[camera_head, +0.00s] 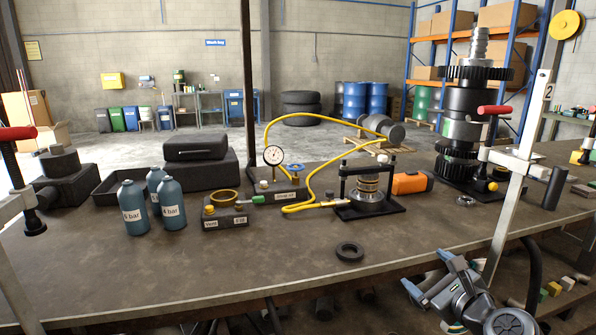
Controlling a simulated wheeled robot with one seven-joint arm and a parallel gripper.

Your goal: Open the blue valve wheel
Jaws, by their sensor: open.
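The blue valve wheel (310,158) is small and sits on top of a dark block at the back middle of the bench, beside a round white gauge (273,156). A yellow hose (327,157) runs in loops around and past it. Its exact turned position is too small to tell. My gripper (426,271) is at the lower right, at the front edge of the bench, with blue-tipped fingers. It is open, holds nothing I can see, and is well apart from the wheel.
Between my gripper and the wheel stand a clamp press (368,198) and a black ring (350,252). Blue bottles (172,204) stand left. A tall gear stack (463,125) and a clamp post (517,175) stand right. The front middle of the bench (260,275) is mostly clear.

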